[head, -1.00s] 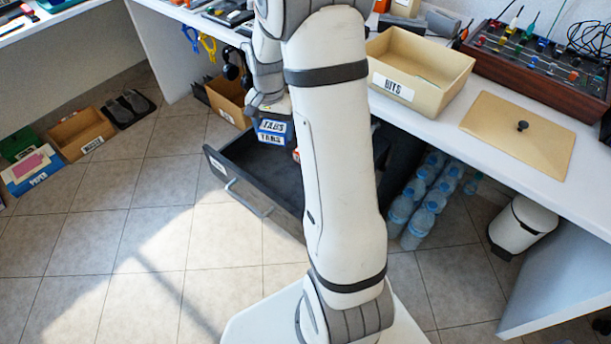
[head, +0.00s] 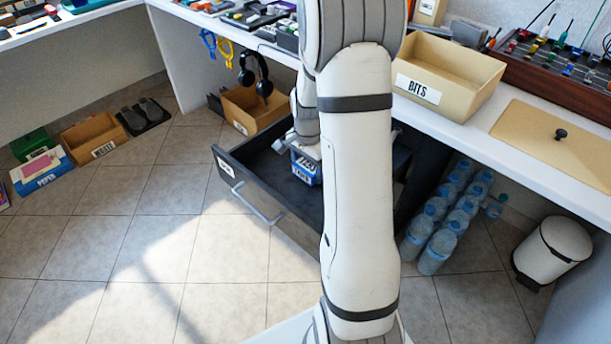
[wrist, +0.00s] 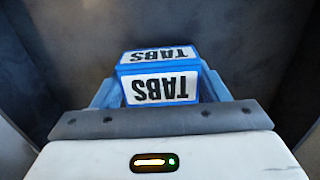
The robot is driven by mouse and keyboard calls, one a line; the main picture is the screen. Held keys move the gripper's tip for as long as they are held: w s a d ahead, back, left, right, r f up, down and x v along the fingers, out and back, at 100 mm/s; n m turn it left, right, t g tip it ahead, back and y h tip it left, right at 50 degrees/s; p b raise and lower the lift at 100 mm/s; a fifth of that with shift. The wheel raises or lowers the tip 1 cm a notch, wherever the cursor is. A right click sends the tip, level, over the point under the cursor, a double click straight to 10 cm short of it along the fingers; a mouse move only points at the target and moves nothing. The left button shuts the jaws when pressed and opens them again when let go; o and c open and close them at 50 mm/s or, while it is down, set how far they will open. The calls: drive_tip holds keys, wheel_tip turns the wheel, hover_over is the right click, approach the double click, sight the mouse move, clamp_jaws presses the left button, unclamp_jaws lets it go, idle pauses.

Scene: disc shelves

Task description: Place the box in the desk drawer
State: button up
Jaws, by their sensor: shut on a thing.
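The box is small and blue with white labels reading TABS. In the head view the box (head: 306,170) is at the open desk drawer (head: 262,166), which is dark grey with a bar handle. My gripper (head: 304,150) is above the drawer and shut on the box. In the wrist view the box (wrist: 158,84) sits between the two blue fingers of my gripper (wrist: 160,90), with its lettering upside down. Dark drawer surfaces surround it there. I cannot tell whether the box touches the drawer floor. My arm hides the drawer's right part.
A tan BITS box (head: 450,75) and a flat tan lid (head: 556,140) are on the white desk (head: 470,140). Several water bottles (head: 445,225) and a white bin (head: 551,250) stand right of the drawer. Headphones (head: 255,72) hang left of it. The tiled floor in front is clear.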

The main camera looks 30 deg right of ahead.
wheel_tip(320, 180, down, 2)
drive_tip(key=shift+f, duration=0.1)
drive_tip(key=shift+f, duration=0.15)
drive_tip(key=o, duration=1)
